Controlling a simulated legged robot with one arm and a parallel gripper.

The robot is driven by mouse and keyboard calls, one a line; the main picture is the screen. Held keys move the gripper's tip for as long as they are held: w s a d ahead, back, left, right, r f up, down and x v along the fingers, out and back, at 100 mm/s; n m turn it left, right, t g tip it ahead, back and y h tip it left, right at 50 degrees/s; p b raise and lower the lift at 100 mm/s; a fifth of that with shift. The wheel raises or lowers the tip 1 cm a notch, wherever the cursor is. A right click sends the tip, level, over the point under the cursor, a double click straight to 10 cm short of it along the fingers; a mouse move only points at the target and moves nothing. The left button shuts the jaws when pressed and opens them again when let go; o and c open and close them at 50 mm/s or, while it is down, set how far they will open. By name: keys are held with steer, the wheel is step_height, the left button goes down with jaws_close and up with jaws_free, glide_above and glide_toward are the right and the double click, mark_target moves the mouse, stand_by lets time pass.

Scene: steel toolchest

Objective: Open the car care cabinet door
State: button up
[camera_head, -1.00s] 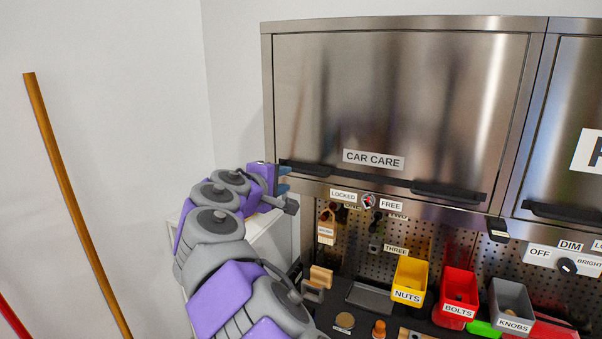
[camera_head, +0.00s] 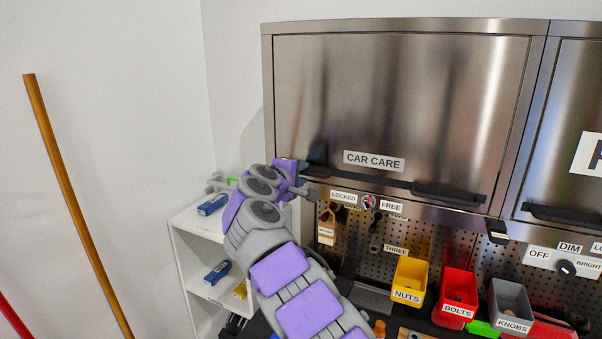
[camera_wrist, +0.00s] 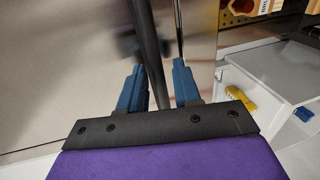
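The car care cabinet door (camera_head: 400,100) is a steel panel, shut, with a "CAR CARE" label (camera_head: 374,161).
A white shelf (camera_head: 190,222) with blue boxes stands left of my arm. Yellow (camera_head: 409,280), red (camera_head: 458,292) and grey (camera_head: 510,303) bins sit below the cabinet by a pegboard. Another cabinet door (camera_head: 570,110) adjoins at the right. A wooden pole (camera_head: 75,200) leans at the left.

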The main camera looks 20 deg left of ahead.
steer(key=shift+w+f, duration=0.2)
steer(key=shift+w, duration=0.4)
steer(key=shift+c, duration=0.5)
jaws_close()
